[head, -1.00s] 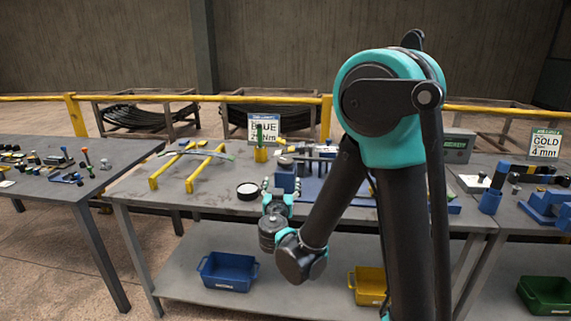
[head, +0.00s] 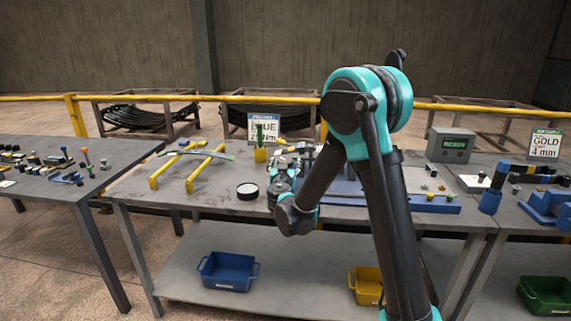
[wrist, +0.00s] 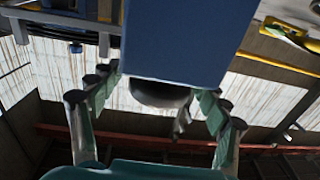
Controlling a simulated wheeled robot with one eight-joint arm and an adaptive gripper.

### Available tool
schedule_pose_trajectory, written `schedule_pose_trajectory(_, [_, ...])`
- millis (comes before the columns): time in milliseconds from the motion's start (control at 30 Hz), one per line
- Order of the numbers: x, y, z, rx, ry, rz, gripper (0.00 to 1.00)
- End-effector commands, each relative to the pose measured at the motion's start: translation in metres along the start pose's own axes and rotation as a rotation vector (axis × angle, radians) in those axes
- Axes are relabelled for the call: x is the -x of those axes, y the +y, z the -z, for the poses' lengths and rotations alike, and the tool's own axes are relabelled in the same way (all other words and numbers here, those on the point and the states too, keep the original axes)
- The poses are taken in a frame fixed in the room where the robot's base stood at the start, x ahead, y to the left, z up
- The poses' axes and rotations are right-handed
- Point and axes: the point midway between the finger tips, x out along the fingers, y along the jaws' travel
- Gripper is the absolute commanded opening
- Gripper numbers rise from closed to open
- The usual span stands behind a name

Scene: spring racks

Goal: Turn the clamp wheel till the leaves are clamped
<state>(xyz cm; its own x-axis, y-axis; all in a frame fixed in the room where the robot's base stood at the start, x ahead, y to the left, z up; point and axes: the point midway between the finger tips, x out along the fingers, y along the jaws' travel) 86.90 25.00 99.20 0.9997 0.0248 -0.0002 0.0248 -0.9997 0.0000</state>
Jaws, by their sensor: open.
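My gripper (head: 283,172) is over the middle bench, at the left end of a blue fixture (head: 345,187), mostly behind my own arm. In the wrist view my gripper (wrist: 158,92) is open, with a finger on each side of a blue block (wrist: 188,40). A dark rounded part (wrist: 160,93), perhaps the clamp wheel, shows below the block between the fingers. I cannot tell whether the fingers touch it. A curved grey leaf (head: 207,154) lies across two yellow rails (head: 205,170). Any leaves in the clamp are hidden.
A box reading READY (head: 451,146) stands at the back right. A blue bin (head: 229,271) and a yellow bin (head: 367,285) are on the lower shelf.

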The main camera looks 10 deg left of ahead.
Motion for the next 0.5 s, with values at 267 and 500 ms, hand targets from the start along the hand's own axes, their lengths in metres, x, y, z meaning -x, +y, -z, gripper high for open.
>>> schedule_pose_trajectory(267, [-0.0018, 0.0000, 0.0000, 0.000, 0.000, 0.000, 0.76])
schedule_pose_trajectory(500, [-0.0017, -0.0001, 0.0000, 0.000, 0.000, 0.000, 0.49])
